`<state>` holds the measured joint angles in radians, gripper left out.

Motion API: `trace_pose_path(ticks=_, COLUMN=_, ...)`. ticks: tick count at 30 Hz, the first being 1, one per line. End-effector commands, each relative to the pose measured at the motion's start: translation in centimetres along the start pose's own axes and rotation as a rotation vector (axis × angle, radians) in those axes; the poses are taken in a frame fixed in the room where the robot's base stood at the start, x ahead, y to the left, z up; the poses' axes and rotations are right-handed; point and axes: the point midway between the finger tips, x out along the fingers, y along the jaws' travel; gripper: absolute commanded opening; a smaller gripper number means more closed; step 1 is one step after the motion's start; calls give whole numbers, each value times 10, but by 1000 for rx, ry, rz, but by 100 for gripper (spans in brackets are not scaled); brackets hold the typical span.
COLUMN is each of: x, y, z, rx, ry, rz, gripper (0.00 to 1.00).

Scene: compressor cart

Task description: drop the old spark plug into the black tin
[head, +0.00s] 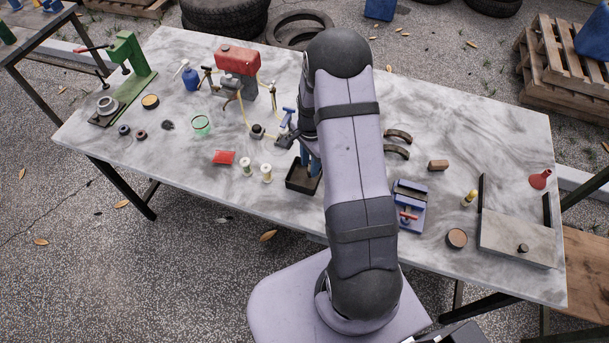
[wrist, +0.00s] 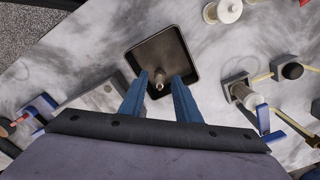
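The black tin (head: 291,183) is a shallow square tray on the table, left of my arm; in the wrist view the tin (wrist: 184,48) lies under my fingers. My gripper (head: 309,158) points down over the tin, its blue fingers partly hidden by my arm in the head view. In the wrist view my gripper (wrist: 161,76) has its fingers apart. The old spark plug (wrist: 159,82) shows between them, end-on, with a gap on each side. I cannot tell whether it is in the air or touching the tin's floor. The head view does not show it.
White spools (head: 266,173) and a red packet (head: 224,158) lie left of the tin. A blue clamp-like tool (head: 408,210) sits right of my arm. The compressor with its red tank (head: 238,60) stands at the back. The table's front edge is close to the tin.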

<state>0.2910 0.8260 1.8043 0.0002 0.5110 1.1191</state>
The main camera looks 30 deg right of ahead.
Motion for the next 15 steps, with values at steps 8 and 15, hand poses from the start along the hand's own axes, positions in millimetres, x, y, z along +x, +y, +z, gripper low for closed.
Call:
trace_pose_path(ticks=8, x=0, y=1, z=0, rx=0, ry=-1, rz=1, gripper=38)
trace_pose_path(ticks=15, x=-6, y=0, z=0, rx=0, ry=1, rz=-1, gripper=38)
